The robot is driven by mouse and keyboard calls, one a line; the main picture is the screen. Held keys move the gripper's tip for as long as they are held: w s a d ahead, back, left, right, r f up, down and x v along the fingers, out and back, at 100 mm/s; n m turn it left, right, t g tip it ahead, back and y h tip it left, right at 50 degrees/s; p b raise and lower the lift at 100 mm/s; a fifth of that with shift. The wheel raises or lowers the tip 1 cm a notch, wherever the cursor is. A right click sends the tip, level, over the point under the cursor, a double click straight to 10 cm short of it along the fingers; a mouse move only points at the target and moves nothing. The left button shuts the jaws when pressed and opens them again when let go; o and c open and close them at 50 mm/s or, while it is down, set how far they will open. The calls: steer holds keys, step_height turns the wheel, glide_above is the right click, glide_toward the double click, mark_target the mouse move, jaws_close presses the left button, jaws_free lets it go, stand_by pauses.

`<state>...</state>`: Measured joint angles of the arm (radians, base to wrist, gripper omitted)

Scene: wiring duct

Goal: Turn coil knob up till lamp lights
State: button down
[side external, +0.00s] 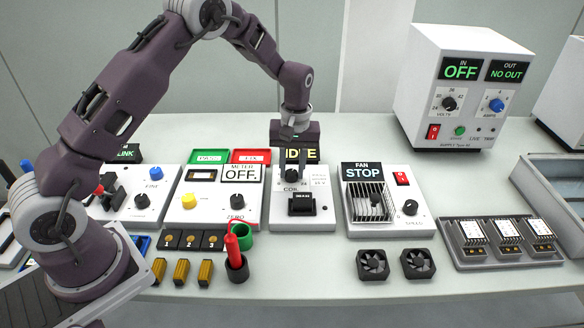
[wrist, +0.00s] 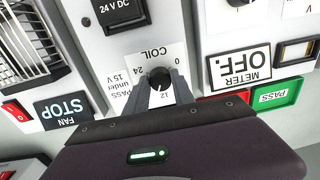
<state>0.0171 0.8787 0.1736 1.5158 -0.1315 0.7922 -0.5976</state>
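The black coil knob (side external: 292,173) with a white pointer line sits on the white coil panel (side external: 318,218); it also shows in the wrist view (wrist: 158,77), with a dial marked 12 and 24 around it. My gripper (side external: 287,161) points down over the knob. In the wrist view its two grey fingers (wrist: 161,84) stand apart, one on each side of the knob; contact is unclear. A dark display (side external: 302,155) with yellow letters, seemingly IDLE, stands behind the knob, partly hidden by my gripper. No lit lamp is plain on this panel.
The meter panel (side external: 190,212) with its OFF display stands close left, and the fan panel (side external: 365,227) showing STOP close right. A black 24 V DC block (side external: 301,204) sits in front of the knob. Two loose fans (side external: 372,265) lie at the front.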

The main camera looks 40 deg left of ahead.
mark_target(293, 173)
steer(key=shift+m, duration=3.1)
steer(key=c, duration=1.1)
jaws_free()
steer(key=shift+r, duration=0.15)
steer(key=r, duration=0.7)
steer(key=shift+d, duration=0.2)
